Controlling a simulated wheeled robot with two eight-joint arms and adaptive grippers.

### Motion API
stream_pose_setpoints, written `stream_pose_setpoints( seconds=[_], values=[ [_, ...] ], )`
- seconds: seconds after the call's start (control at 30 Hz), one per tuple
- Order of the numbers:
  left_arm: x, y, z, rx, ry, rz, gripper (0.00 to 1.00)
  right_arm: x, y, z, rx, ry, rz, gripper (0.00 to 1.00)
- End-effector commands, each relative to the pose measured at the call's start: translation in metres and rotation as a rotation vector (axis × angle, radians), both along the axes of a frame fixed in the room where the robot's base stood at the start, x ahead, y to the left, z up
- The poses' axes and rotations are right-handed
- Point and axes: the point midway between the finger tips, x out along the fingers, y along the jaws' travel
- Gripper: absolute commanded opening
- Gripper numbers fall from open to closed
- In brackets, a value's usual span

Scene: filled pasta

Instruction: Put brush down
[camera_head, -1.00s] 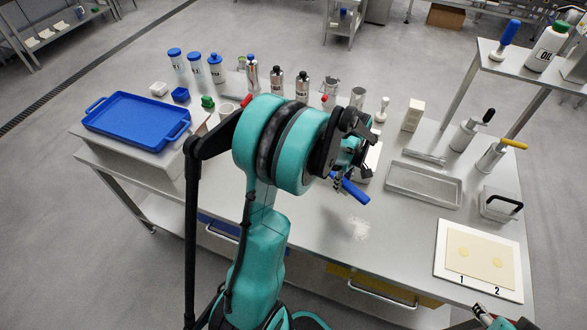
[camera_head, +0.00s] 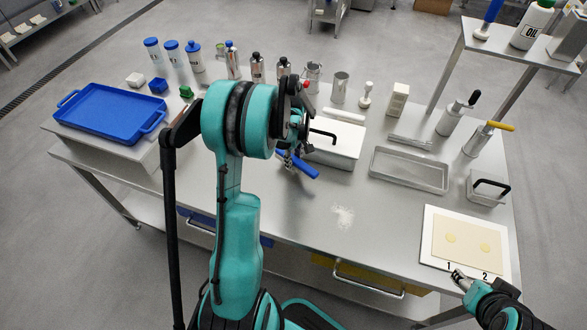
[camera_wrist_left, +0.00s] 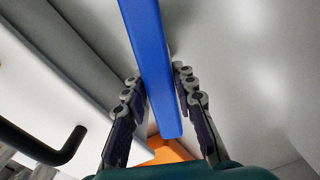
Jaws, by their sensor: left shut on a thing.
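The brush (camera_head: 302,165) shows as a blue handle in the head view, in front of the white lidded container (camera_head: 335,148). My left gripper (camera_head: 291,158) is shut on it. In the left wrist view the blue handle (camera_wrist_left: 153,70) runs between the two dark fingers (camera_wrist_left: 160,105). The brush is low over the metal table (camera_head: 275,218); I cannot tell whether it touches. Its bristles are not clearly visible. My right gripper (camera_head: 461,279) is at the lower right, by the white board's front edge; its jaws are too small to read.
The white board (camera_head: 428,240) carries a dough sheet (camera_head: 468,236) with two filling dots. A metal tray (camera_head: 409,182) lies right of the container. A blue tray (camera_head: 108,112) is at left. Bottles and cups line the back.

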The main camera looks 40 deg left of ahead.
Motion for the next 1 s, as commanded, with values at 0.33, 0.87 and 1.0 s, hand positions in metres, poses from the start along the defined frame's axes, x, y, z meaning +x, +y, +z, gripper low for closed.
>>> stream_pose_setpoints(
  seconds=[0.33,0.87,1.0],
  values=[
    [0.000,-0.001,-0.039,0.000,0.000,-0.001,0.00,0.000,0.000,-0.017,0.000,0.000,0.000,0.51],
    [0.000,-0.001,-0.045,-0.001,0.000,-0.001,0.47,0.000,0.000,-0.022,0.000,0.000,0.000,0.51],
    [0.000,-0.001,-0.044,-0.001,0.000,-0.001,0.47,0.000,0.000,-0.022,0.000,0.000,0.000,0.51]
  ],
)
